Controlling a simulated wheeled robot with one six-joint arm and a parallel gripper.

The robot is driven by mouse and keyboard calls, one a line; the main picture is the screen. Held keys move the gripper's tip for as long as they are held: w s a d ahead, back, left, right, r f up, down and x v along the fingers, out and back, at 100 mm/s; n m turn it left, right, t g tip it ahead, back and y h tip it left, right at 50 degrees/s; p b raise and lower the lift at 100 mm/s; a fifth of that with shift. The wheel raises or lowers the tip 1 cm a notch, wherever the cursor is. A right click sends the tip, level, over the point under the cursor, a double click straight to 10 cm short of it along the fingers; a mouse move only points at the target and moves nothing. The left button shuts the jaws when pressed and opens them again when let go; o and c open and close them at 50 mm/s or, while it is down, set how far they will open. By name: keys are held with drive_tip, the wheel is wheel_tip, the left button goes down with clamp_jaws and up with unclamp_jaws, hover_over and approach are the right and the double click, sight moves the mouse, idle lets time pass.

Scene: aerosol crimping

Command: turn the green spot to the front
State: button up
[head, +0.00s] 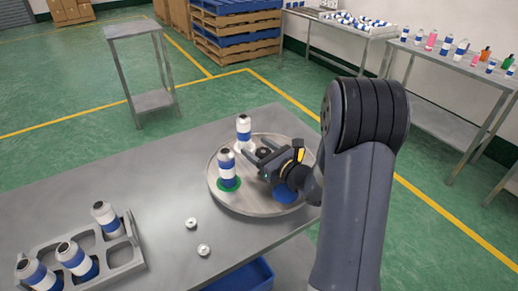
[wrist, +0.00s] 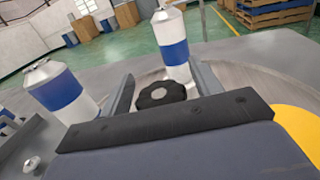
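The round grey turntable (head: 245,204) stands on the table's right part. A second can (head: 243,128) stands upright at the back of the disc. A blue spot (head: 285,194) is at the lower right, partly behind my gripper. The black centre knob (head: 263,152) also shows in the wrist view (wrist: 160,94). My gripper (head: 256,149) is open over the disc, a finger on each side of the knob; I cannot tell whether they touch it.
A grey rack (head: 135,262) with several cans is at the front left of the table (head: 130,165). Two small caps (head: 191,223) (head: 203,250) lie between rack and turntable. The can by the green spot (wrist: 62,92) is close to my left finger.

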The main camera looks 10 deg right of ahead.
clamp_jaws()
idle(0.4)
